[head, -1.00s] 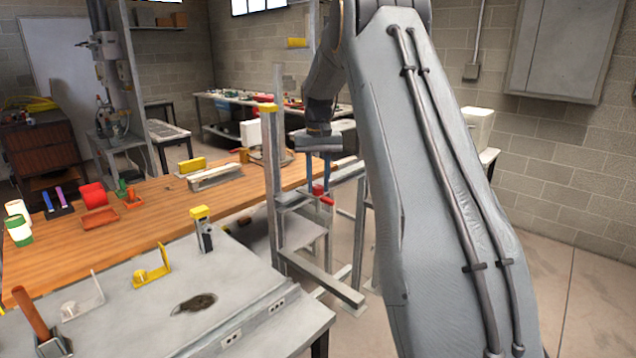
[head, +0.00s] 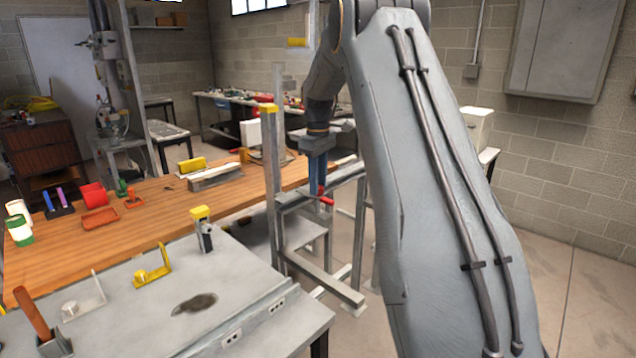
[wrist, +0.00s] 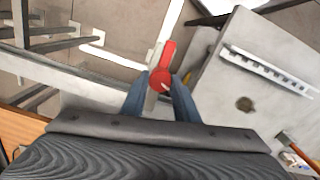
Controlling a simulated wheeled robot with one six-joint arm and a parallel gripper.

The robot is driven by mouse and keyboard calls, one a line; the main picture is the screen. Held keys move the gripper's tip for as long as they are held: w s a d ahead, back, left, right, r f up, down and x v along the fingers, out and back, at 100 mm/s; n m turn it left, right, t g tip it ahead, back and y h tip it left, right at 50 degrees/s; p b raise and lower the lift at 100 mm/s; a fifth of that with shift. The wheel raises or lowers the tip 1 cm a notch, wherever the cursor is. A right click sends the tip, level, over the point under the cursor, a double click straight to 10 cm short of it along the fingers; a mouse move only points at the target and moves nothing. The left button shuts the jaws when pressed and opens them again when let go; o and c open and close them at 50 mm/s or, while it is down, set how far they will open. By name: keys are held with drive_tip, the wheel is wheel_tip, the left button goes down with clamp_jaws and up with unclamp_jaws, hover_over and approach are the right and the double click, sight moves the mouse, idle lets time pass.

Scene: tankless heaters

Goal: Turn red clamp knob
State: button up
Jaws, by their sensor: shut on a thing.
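The red clamp knob (wrist: 163,68) shows in the wrist view as a red handle with a round hub, between the blue fingers of my gripper (wrist: 162,88). The fingers are closed on it at the hub end. In the head view the red knob (head: 325,199) shows just beside the fingertips of my gripper (head: 317,191), which point down at the metal frame (head: 290,201). Part of the knob is hidden by the fingers in the head view.
A wooden workbench (head: 150,213) with tools and a grey metal table (head: 130,310) lie left of the frame. Open floor (head: 560,300) lies to the right.

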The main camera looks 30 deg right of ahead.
drive_tip(key=shift+r+n, duration=0.1)
drive_tip(key=shift+n, duration=1.5)
drive_tip(key=o, duration=1.1)
drive_tip(key=shift+c, duration=0.2)
drive_tip(key=shift+r+b, duration=1.3)
drive_tip(key=shift+r, duration=2.55)
